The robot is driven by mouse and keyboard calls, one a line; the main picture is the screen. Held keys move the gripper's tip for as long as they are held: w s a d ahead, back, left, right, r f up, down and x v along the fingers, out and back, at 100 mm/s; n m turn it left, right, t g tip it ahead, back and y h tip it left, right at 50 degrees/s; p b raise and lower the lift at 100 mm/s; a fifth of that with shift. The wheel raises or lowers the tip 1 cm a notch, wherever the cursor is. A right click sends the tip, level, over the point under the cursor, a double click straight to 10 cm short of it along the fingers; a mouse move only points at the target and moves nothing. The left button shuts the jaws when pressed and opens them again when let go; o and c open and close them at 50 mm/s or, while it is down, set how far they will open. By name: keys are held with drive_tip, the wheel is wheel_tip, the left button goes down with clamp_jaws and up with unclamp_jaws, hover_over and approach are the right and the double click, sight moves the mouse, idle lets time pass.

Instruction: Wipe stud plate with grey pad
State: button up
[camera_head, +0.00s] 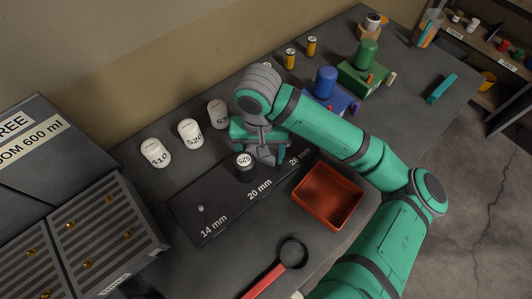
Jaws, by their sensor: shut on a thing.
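The stud plate (182,208) is a long dark plate marked 14 mm, 20 mm and 26 mm, lying on the bench. A small metal stud (201,209) shows near its 14 mm end. My gripper (268,158) points down over the plate, just behind and right of this cylinder. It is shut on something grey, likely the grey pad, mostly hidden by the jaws. I cannot tell whether it touches the plate. The area near the 26 mm mark is partly hidden.
White numbered cups (190,133) stand behind the plate. An orange-red tray (327,196) lies at its front right, a magnifier (291,253) in front. A blue block (328,95) and a green block (363,77) stand behind my arm. A slotted grey rack (90,240) is left.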

sight(252, 146)
drive_tip(key=shift+a, duration=0.25)
drive_tip(key=shift+w+d, duration=0.2)
drive_tip(key=shift+d, duration=0.3)
drive_tip(key=shift+w+a, duration=1.25)
drive_tip(key=shift+w, duration=0.35)
drive_tip(key=shift+r, duration=0.15)
drive_tip(key=shift+d+r, duration=0.1)
drive_tip(key=shift+r, duration=1.95)
drive_tip(key=shift+s+r, duration=0.1)
drive_tip(key=shift+r, duration=0.75)
drive_tip(key=shift+r, duration=0.1)
